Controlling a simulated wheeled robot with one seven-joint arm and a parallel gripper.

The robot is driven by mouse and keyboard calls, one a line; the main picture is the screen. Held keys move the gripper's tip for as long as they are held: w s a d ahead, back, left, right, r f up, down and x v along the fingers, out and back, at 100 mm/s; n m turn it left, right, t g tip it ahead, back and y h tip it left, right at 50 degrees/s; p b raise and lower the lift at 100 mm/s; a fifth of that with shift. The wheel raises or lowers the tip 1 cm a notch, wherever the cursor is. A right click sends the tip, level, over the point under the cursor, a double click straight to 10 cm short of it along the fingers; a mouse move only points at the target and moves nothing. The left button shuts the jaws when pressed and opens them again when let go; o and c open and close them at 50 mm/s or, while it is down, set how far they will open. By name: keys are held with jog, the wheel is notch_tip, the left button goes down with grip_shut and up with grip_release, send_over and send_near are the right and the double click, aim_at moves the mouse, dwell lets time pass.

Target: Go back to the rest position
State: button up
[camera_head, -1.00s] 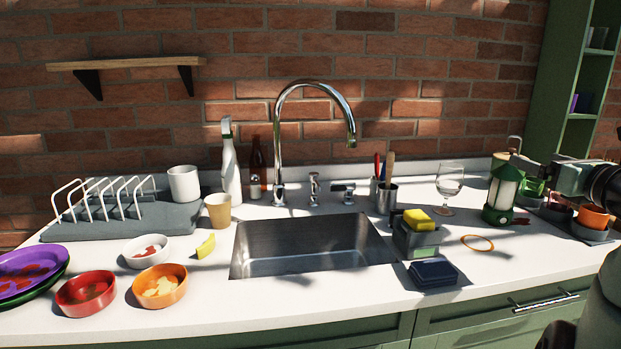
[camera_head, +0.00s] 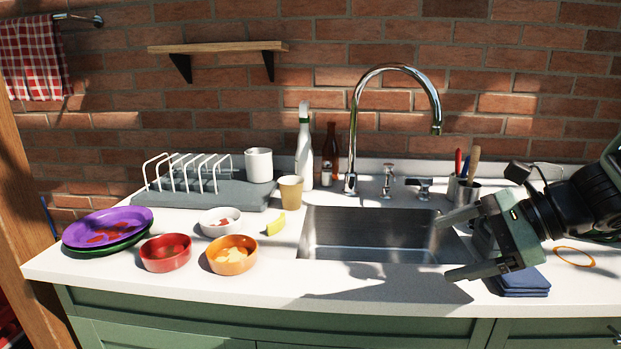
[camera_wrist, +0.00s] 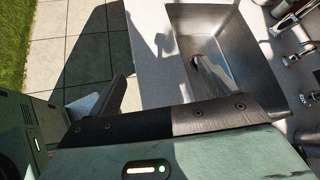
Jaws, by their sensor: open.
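My gripper (camera_head: 448,248) reaches in from the right in the head view, with its two fingers pointing left. The fingers are apart, with nothing between them. It hangs above the right part of the steel sink (camera_head: 340,238) and the counter's front strip. In the wrist view the gripper's two fingers (camera_wrist: 160,88) are spread, one over the sink basin (camera_wrist: 228,45) and the other over the paved floor beyond the counter edge. My arm hides part of the counter's right side.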

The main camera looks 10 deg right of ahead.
jog(key=s+a+f+n+g+h+b, duration=0.35)
jog(key=s+a+f+n, duration=0.45)
jog(key=n, duration=0.6)
jog(key=s+a+f+n+g+h+b, duration=0.25)
jog(key=s+a+f+n+h, duration=0.35)
jog(key=a+n, duration=0.65)
notch_tip(320, 180, up, 16)
jog(key=d+n+p, duration=0.1)
jog(key=d+p, duration=0.1)
jog(key=p, duration=1.3)
jog(key=shift+s+d+n+g+y+p, duration=0.15)
jog(key=shift+s+n+g+y+p, duration=0.2)
jog(key=shift+s+g+y+p, duration=0.1)
jog(key=shift+f, duration=0.1)
